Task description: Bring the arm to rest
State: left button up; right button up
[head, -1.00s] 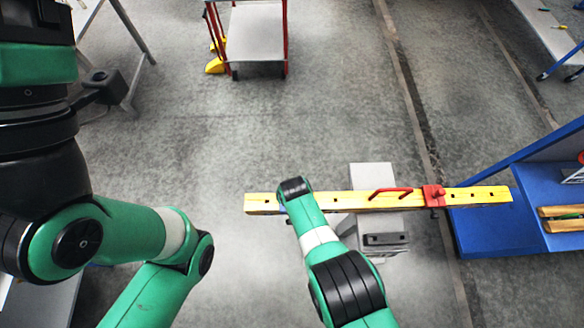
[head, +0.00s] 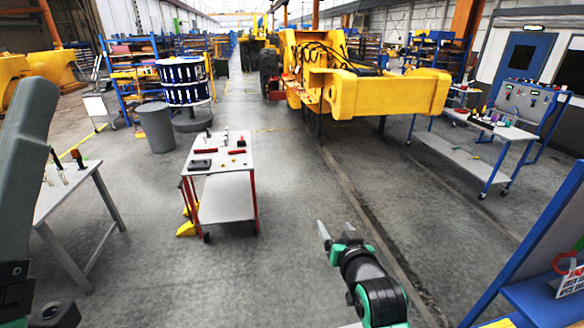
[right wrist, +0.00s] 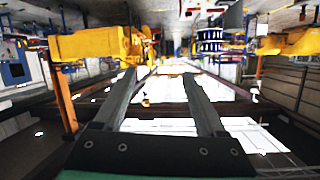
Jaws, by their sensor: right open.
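My right gripper (head: 337,232) is raised above the floor at the lower middle of the head view, pointing away and up. Its two fingers are apart with nothing between them. In the right wrist view the gripper (right wrist: 160,85) also shows open and empty, against a hall that appears upside down. A grey and dark part of my own body fills the left edge of the head view. My left gripper does not show.
A red-framed cart (head: 222,190) with small tools stands ahead to the left. A grey workbench (head: 68,190) is at left. A blue rack (head: 535,270) is close at lower right. A large yellow machine (head: 370,90) stands behind. The floor around the gripper is clear.

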jog(key=s+d+r+t, duration=0.2)
jog(key=r, duration=0.6)
jog(key=s+d+r+t, duration=0.2)
jog(key=r, duration=0.5)
jog(key=s+d+r+t, duration=0.1)
jog(key=s+r+t, duration=0.3)
jog(key=s+r, duration=0.7)
jog(key=s+d+r+n+t, duration=0.1)
jog(key=s+r+t, duration=0.4)
jog(key=s+r, duration=0.5)
jog(key=s+d, duration=0.1)
jog(key=s, duration=0.2)
jog(key=shift+s+d+r, duration=0.3)
jog(key=shift+r, duration=0.1)
